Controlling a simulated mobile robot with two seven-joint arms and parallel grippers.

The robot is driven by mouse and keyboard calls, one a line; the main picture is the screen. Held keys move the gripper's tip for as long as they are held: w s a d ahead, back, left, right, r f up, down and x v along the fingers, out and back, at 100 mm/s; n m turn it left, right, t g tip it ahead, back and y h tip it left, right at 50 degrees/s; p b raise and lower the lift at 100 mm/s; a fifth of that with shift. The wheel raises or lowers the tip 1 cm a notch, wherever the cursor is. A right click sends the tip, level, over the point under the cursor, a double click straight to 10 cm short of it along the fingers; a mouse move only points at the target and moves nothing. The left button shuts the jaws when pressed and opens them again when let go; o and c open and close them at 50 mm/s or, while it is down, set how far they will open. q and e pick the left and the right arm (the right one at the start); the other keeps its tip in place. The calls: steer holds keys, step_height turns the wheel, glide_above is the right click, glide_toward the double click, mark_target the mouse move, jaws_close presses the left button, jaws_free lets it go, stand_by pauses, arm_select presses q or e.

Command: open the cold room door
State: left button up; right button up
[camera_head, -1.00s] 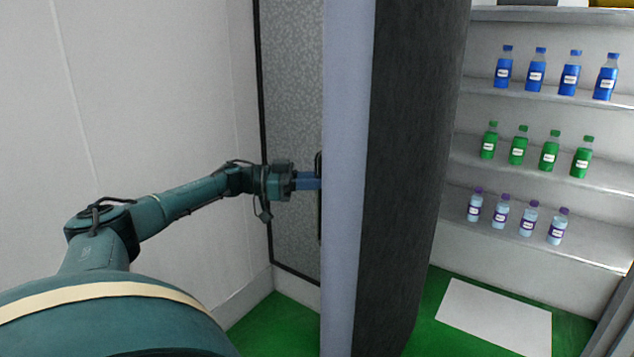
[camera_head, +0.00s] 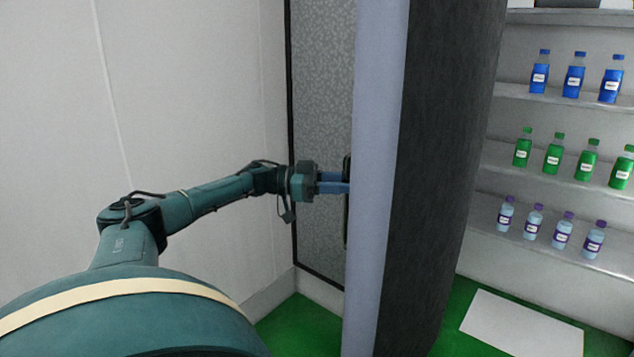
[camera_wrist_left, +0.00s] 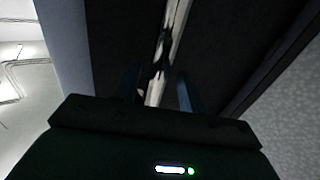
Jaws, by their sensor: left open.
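The cold room door (camera_head: 372,200) stands open, seen nearly edge-on in the head view, with its pale edge and a dark side panel (camera_head: 440,160). A dark handle (camera_head: 347,215) shows on its left face, partly hidden by the edge. My left gripper (camera_head: 346,182) is open at the handle, its blue fingers pointing right. In the left wrist view, a shiny vertical handle bar (camera_wrist_left: 168,50) runs between the two fingers of the left gripper (camera_wrist_left: 160,88). I cannot tell whether the fingers touch the bar. My right gripper is not in view.
Shelves right of the door hold blue-filled bottles (camera_head: 575,82), green-filled bottles (camera_head: 553,160) and pale bottles with purple caps (camera_head: 562,231). A white sheet (camera_head: 520,325) lies on the green floor (camera_head: 300,325). A pale wall (camera_head: 180,90) is at left.

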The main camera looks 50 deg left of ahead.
arm_select(q)
steer(key=b+v, duration=0.2)
steer(key=v, duration=1)
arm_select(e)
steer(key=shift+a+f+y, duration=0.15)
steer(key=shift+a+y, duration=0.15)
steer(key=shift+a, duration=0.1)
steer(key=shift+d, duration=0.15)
